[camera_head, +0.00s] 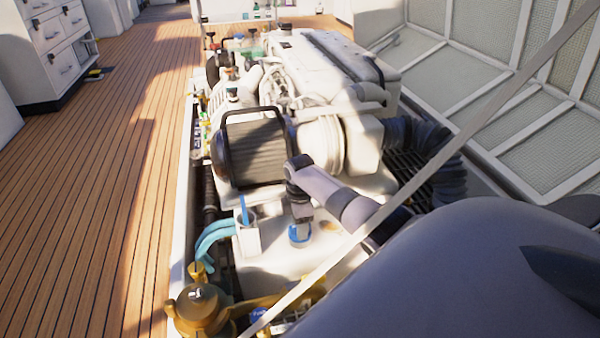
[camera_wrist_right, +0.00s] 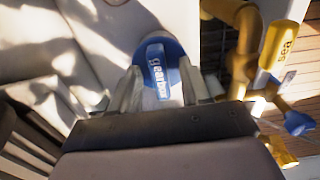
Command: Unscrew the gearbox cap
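The gearbox cap (camera_head: 299,236) is blue and sits on the white engine housing in the head view, just below my right gripper (camera_head: 301,216). In the right wrist view the cap (camera_wrist_right: 157,68) shows a raised grip bar lettered "gearbox". The fingers of my right gripper (camera_wrist_right: 163,88) stand on either side of this bar, with visible gaps between them and the bar. The gripper looks open around the cap. The lower end of the bar is near the gripper body. My left gripper is not in view.
The white engine (camera_head: 325,65) with a dark ribbed filter (camera_head: 255,150) rises behind the cap. A white cup (camera_head: 247,236) and blue hoses (camera_head: 212,238) are to its left. A brass fitting (camera_head: 198,308) is in front. A yellow "sea" handle (camera_wrist_right: 284,45) shows at right in the wrist view.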

